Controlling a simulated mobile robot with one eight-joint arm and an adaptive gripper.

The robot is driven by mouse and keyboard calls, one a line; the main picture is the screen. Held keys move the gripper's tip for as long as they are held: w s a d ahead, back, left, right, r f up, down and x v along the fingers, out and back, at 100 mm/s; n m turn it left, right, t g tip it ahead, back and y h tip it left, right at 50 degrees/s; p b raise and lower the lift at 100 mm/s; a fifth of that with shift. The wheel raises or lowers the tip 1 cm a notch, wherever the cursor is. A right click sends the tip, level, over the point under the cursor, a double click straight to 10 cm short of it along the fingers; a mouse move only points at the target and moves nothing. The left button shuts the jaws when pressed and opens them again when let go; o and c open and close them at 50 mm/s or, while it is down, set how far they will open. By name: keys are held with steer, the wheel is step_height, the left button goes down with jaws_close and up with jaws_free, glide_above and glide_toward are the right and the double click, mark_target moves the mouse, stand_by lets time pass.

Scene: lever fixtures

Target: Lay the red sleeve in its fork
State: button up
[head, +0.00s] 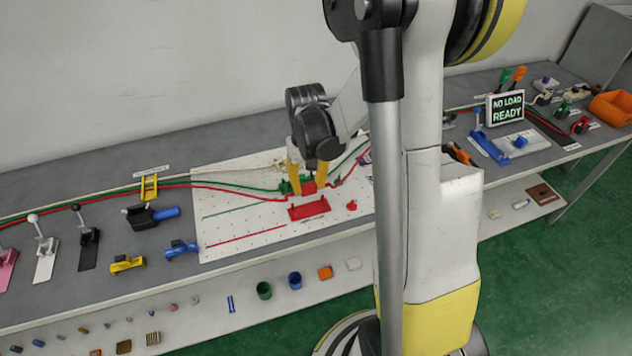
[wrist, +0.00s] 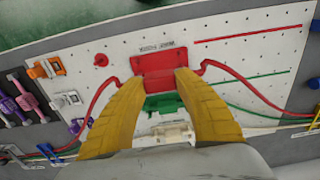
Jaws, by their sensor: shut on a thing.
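My gripper (head: 308,191) has its two yellow fingers shut on the red sleeve (head: 309,187), above the white pegboard. Red cable runs off from both sides of the sleeve. The red fork (head: 309,208) stands on the board just in front of the sleeve in the head view. In the wrist view the sleeve (wrist: 159,84) lies between the fingertips of my gripper (wrist: 158,80), and the fork (wrist: 153,63) shows just beyond it. The two reds overlap there, so I cannot tell whether they touch.
A green fork (wrist: 163,103) with green cable sits close behind the sleeve, and a pale fixture (wrist: 165,132) lies behind that. A small red knob (head: 351,205) stands right of the red fork. Levers and blue handles line the bench left.

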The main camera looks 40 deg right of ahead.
mark_target(309, 209)
steer(key=shift+d+f+b, duration=0.1)
steer(key=shift+f+b, duration=1.35)
steer(key=shift+f, duration=0.05)
steer(key=shift+f+b, duration=0.75)
steer(key=shift+f, duration=0.15)
steer(key=shift+f+b, duration=0.6)
steer(key=shift+b, duration=0.05)
stand_by(0.4)
steer(key=shift+f+b, duration=0.6)
